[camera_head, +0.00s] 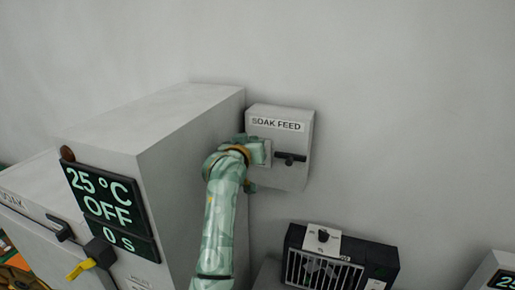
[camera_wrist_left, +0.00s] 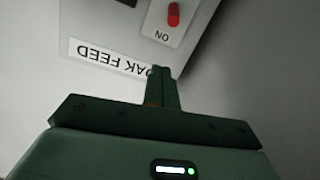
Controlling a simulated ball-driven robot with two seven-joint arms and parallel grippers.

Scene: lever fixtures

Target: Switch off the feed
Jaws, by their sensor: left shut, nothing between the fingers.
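The soak feed box (camera_head: 279,174) is a pale grey box on the wall, labelled SOAK FEED. A black lever handle (camera_head: 290,158) on its front lies roughly level, pointing right. My left gripper (camera_head: 262,153) is at the left part of this box's front, left of the handle; the arm hides part of the box. In the left wrist view, the label (camera_wrist_left: 105,56) appears upside down, with a red rounded part (camera_wrist_left: 173,15) beside the word ON. My shut, empty left gripper (camera_wrist_left: 163,72) points at the label's end. Contact cannot be told. My right gripper is not in view.
A large grey cabinet (camera_head: 185,125) stands close left of my arm, its display (camera_head: 105,205) reading 25 °C, OFF, 0 s. A yellow-tipped handle (camera_head: 80,269) sticks out below it. A black grilled unit (camera_head: 375,262) stands below right. The wall at right is clear.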

